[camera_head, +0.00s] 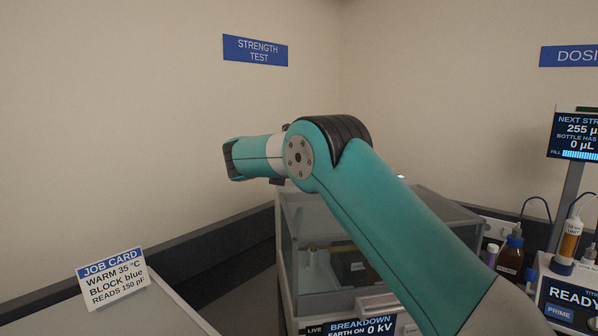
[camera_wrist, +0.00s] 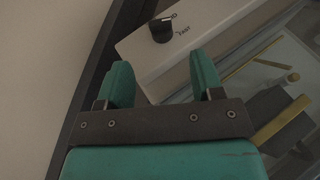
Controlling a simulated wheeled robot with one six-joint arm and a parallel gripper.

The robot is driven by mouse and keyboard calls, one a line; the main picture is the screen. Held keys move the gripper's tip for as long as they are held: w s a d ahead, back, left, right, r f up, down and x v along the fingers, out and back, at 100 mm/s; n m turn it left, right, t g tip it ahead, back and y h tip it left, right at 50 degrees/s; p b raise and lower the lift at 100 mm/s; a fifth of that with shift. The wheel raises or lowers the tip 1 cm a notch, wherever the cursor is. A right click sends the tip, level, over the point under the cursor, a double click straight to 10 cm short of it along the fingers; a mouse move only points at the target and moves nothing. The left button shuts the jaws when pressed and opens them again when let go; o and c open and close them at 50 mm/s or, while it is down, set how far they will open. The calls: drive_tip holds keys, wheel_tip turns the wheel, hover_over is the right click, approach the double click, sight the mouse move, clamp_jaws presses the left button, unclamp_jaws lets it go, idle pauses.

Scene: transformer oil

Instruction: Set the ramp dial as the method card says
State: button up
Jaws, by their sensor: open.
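In the wrist view a black dial (camera_wrist: 162,30) sits on a pale panel (camera_wrist: 180,50), with small marks around it too small to read fully. My gripper (camera_wrist: 160,75) is open and empty, its two teal fingers apart and pointing toward the panel, short of the dial. In the head view my arm hides the gripper's fingers and the dial. A job card (camera_head: 112,277) stands at the lower left and reads "WARM 35 °C, BLOCK blue, READS 150 pF". No card labelled as a method card is in view.
A clear-walled breakdown tester (camera_head: 310,232) stands behind my arm, its display (camera_head: 362,328) reading "EARTH ON 0 kV". Bottles (camera_head: 511,252) and a dosing screen (camera_head: 577,136) stand at the right. In the wrist view, glass and yellow rods (camera_wrist: 280,118) lie right of my gripper.

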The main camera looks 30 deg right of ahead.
drive_tip(key=p+x, duration=0.3)
drive_tip(key=x, duration=0.6)
drive_tip(key=shift+w+d+f, duration=0.1)
drive_tip(key=shift+d+f, duration=0.05)
drive_tip(key=shift+d, duration=0.05)
drive_tip(key=c, duration=0.9)
